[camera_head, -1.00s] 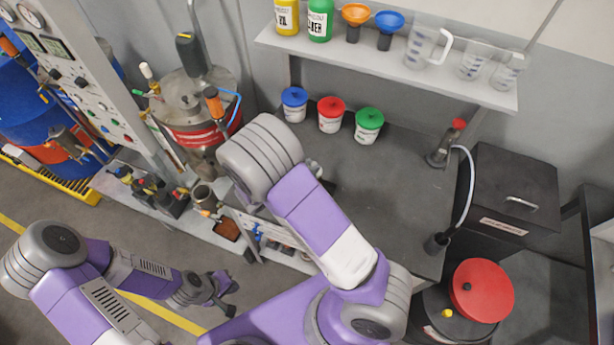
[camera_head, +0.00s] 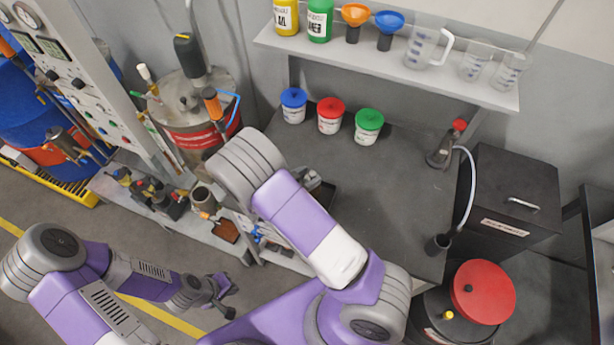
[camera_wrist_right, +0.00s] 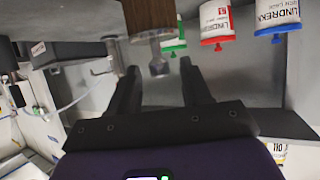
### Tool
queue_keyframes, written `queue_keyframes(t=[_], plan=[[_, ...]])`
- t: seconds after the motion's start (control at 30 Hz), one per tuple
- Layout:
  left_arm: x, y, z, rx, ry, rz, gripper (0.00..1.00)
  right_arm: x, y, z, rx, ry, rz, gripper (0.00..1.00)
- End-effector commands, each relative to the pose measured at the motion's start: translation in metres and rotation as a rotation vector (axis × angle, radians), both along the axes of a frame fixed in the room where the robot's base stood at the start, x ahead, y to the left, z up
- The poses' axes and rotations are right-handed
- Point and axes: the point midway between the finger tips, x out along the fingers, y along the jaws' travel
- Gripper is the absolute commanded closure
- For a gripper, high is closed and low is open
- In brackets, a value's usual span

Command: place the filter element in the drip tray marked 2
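In the right wrist view, which is upside down, a brown cylinder (camera_wrist_right: 150,14) with a grey metal collar and a hex nut is probably the filter element. Its nut end lies between the tips of my right gripper (camera_wrist_right: 158,78). The two dark fingers are spread, with clear gaps to the nut.
Blue- (camera_head: 293,105), red- (camera_head: 331,116) and green-lidded tubs (camera_head: 369,126) stand along the bench's back. A clamp with a hose (camera_head: 444,150) is at its right. A shelf (camera_head: 400,69) overhangs the back. The middle of the bench (camera_head: 390,195) is clear.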

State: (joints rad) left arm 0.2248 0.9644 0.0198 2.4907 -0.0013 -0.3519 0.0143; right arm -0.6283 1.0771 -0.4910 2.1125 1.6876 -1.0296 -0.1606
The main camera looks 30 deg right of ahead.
Motion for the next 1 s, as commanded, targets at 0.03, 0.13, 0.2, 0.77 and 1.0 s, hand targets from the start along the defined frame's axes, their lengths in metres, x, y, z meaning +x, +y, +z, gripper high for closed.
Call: queue_keyframes(t=[0.03,0.13,0.2,0.77,1.0], plan=[[0.000,0.000,0.000,0.000,0.000,0.000,1.00,0.000,0.000,0.000,0.000,0.000,0.000,0.52],[0.000,0.000,0.000,0.000,0.000,0.000,1.00,0.000,0.000,0.000,0.000,0.000,0.000,0.52],[0.000,0.000,0.000,0.000,0.000,0.000,1.00,0.000,0.000,0.000,0.000,0.000,0.000,0.52],[0.000,0.000,0.003,0.000,0.000,0.000,1.00,-0.023,0.073,0.041,0.002,-0.003,0.003,0.52],[0.000,0.000,0.003,0.000,0.000,0.000,1.00,-0.031,0.099,0.054,0.001,-0.002,0.001,0.52]])
